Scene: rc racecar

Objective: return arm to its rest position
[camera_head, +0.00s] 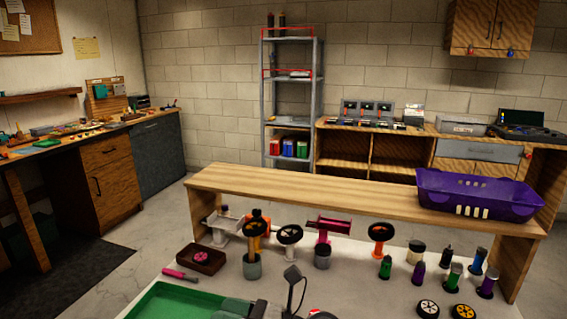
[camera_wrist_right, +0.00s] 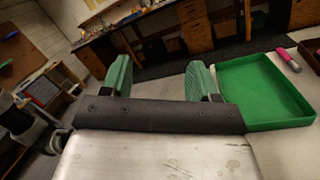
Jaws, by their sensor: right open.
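My right gripper (camera_wrist_right: 161,80) is open in the right wrist view, its two green-padded fingers apart with nothing between them. In the head view part of it (camera_head: 237,305) shows at the bottom edge, by the right side of the green tray (camera_head: 180,302). The tray also shows right of the fingers in the wrist view (camera_wrist_right: 265,92), and looks empty where visible. My left gripper is not in view.
A pink-handled tool (camera_head: 180,273) and a brown box (camera_head: 201,259) lie beyond the tray. Several wheels and parts on stands fill the white table's far side. A wooden shelf (camera_head: 300,195) behind them bears a purple basket (camera_head: 478,192).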

